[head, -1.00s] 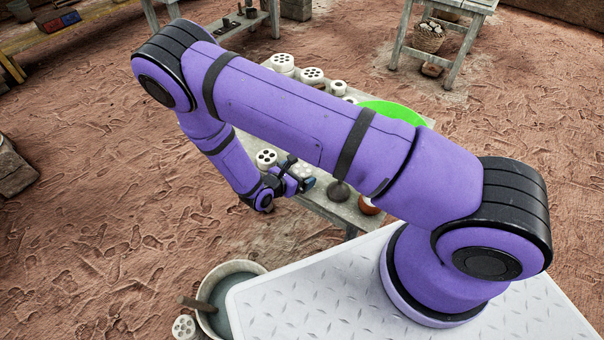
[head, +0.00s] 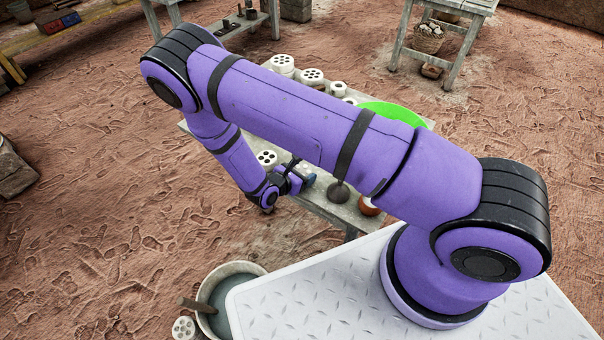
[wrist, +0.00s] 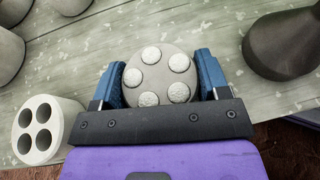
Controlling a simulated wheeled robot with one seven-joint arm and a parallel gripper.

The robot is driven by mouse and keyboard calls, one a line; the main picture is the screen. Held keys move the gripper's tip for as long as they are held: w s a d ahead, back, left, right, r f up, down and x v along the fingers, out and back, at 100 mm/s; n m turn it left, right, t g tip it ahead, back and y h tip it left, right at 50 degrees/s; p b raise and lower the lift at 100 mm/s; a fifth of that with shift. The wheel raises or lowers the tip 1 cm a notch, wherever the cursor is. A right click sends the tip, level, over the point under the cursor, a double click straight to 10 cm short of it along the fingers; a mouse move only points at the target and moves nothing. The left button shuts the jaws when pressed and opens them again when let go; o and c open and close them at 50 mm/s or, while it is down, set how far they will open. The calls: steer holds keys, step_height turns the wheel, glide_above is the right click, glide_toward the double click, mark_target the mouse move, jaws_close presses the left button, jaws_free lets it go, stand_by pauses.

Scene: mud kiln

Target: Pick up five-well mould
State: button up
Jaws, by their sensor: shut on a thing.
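The five-well mould (wrist: 160,75) is a round grey-white block with several pale, filled-looking wells in its top. In the wrist view it sits between the two blue fingers of my gripper (wrist: 161,80), which is shut on it from both sides. The grey wooden bench top lies behind it; I cannot tell whether the mould touches the bench. In the head view my gripper (head: 299,178) is at the near edge of the bench (head: 330,210), and the mould is mostly hidden by the gripper.
A four-hole white mould (wrist: 42,128) stands close on the left. A dark conical object (wrist: 285,42) stands on the right, and an orange-brown pot (head: 369,206) is near it. More white moulds (head: 312,75) and a green disc (head: 395,112) are farther back. A bucket (head: 225,290) is on the ground.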

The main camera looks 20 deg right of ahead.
mark_target(302, 170)
step_height(302, 170, up, 15)
stand_by(1.3)
steer(key=shift+f, duration=0.1)
